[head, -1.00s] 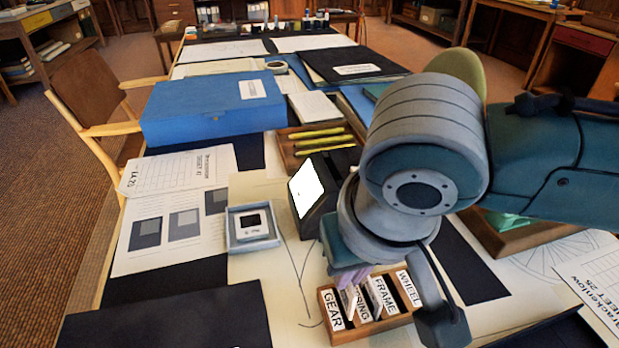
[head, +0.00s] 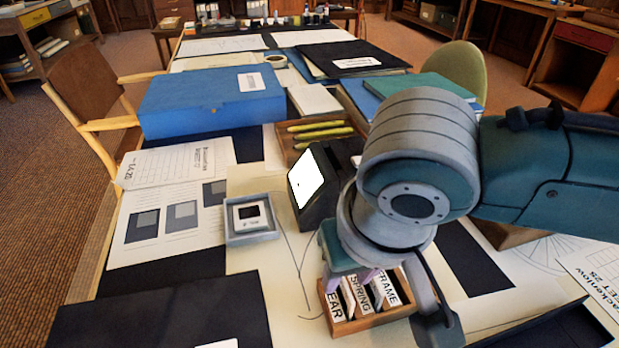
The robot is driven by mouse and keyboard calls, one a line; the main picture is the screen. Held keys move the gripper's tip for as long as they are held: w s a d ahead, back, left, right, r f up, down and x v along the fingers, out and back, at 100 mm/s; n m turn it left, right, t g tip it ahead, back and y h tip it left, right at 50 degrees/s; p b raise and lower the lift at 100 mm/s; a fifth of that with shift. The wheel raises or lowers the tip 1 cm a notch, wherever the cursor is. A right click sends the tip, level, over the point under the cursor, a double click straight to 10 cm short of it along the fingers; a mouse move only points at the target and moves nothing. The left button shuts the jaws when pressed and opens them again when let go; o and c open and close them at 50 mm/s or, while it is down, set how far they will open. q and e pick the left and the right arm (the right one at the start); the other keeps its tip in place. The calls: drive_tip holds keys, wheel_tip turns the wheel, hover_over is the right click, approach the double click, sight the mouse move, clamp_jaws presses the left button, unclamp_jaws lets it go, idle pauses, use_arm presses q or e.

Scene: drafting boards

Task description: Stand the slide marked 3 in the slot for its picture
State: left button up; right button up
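A small wooden rack (head: 372,324) stands at the lower middle. Its slots carry white labels; I read the end of GEAR, then SPRING and FRAME. Thin white upright pieces (head: 347,297) show among the labels; I cannot tell which are slides, and no 3 is readable. My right gripper (head: 354,277) points down at the rack's far side, its purple fingertips close above the slots. The wrist hides much of the fingers, so whether they hold a slide is unclear. Another white slide with a dark picture (head: 250,212) lies in a grey-blue tray (head: 252,238); its mark is too small to read. My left gripper is out of view.
A dark viewer with a bright screen (head: 306,182) stands left of my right wrist. Behind it is a wooden tray with yellow-green pencils (head: 320,133). A large blue box (head: 212,103) lies farther back. Printed sheets and dark boards cover the left side. Bare paper lies left of the rack.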

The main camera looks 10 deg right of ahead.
use_arm(q)
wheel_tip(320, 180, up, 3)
drive_tip(key=p, duration=0.3)
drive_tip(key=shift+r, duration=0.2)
use_arm(e)
drive_tip(key=v, duration=1)
